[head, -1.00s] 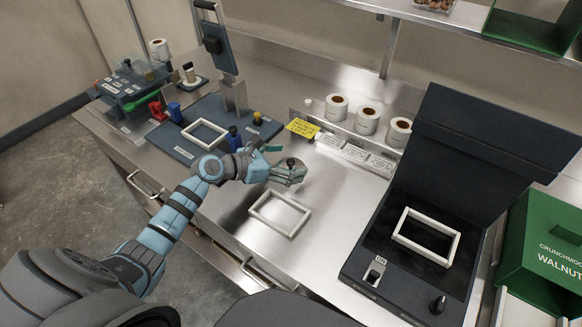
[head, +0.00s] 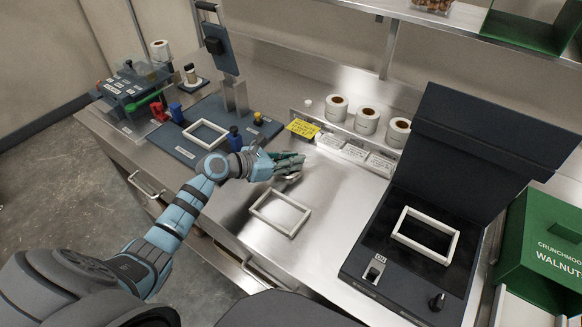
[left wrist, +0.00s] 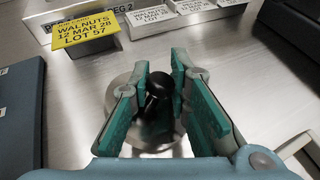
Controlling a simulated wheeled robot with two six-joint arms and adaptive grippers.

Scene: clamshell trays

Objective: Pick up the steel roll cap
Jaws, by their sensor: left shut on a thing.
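The steel roll cap is a round, shiny disc with a black knob; in the left wrist view the disc (left wrist: 150,136) lies below my fingers and the knob (left wrist: 156,100) stands between them. My left gripper (left wrist: 160,76) is shut on the knob. In the head view the left gripper (head: 298,162) is low over the steel counter, and its fingers hide most of the cap (head: 293,176). I cannot tell whether the cap touches the counter. My right gripper is not in view.
A white frame (head: 258,212) lies in front of the gripper on the counter (head: 330,215). Label rolls (head: 367,121) and a yellow card (head: 303,128) stand behind. A dark sealing machine (head: 368,263) is at right; a blue board (head: 187,150) is at left.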

